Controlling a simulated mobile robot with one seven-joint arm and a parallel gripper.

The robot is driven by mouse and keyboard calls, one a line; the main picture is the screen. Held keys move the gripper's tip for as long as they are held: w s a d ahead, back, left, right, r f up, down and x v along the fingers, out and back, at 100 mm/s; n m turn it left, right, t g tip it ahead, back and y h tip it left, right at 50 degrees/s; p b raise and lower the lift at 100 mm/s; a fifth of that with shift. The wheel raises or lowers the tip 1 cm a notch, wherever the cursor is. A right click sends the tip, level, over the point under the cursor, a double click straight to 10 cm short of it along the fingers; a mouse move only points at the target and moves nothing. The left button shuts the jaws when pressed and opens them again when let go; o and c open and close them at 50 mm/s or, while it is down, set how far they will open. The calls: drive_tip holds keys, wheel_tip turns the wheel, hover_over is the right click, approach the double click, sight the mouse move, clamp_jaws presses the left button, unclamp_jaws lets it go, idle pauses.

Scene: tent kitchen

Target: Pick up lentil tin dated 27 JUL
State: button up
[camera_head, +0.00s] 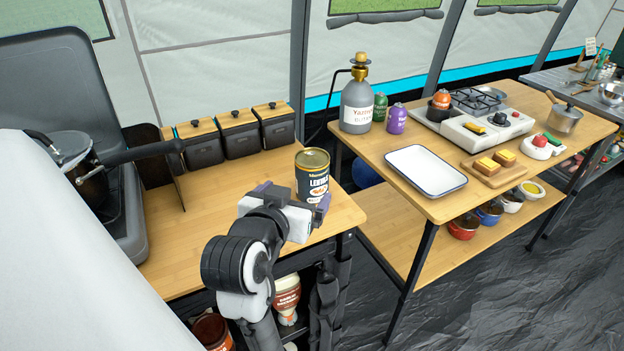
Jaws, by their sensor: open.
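A dark tin with a gold lid and a label reading "LENTILS" (312,181) stands upright near the right end of the left wooden counter (220,215). No date on it is legible in this view. My gripper (294,198) is at the near side of the tin, low by its base. Its purple fingertips are spread apart, one left of the tin and one at its lower right. The gripper body hides part of the tin's lower left, and I cannot tell whether the fingers touch it.
Dark bins with wooden lids (239,133) line the counter's back. A pot (75,165) stands at left. Across a gap, another table holds a gas bottle (357,106), a white tray (425,169) and a stove (470,125). The counter left of the tin is clear.

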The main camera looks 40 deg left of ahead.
sight(309, 179)
drive_tip(key=x, duration=0.7)
drive_tip(key=shift+w+a+p, duration=0.1)
drive_tip(key=shift+w+p, duration=0.05)
drive_tip(key=shift+p, duration=0.15)
drive_tip(key=shift+a+p+x, duration=0.15)
drive_tip(key=shift+p+x, duration=0.2)
drive_tip(key=shift+x, duration=1.05)
drive_tip(key=shift+a+p+x, duration=0.1)
drive_tip(key=shift+p+x, duration=0.25)
drive_tip(key=shift+x, duration=1.1)
drive_tip(key=shift+r, duration=0.1)
drive_tip(key=c, duration=1.4)
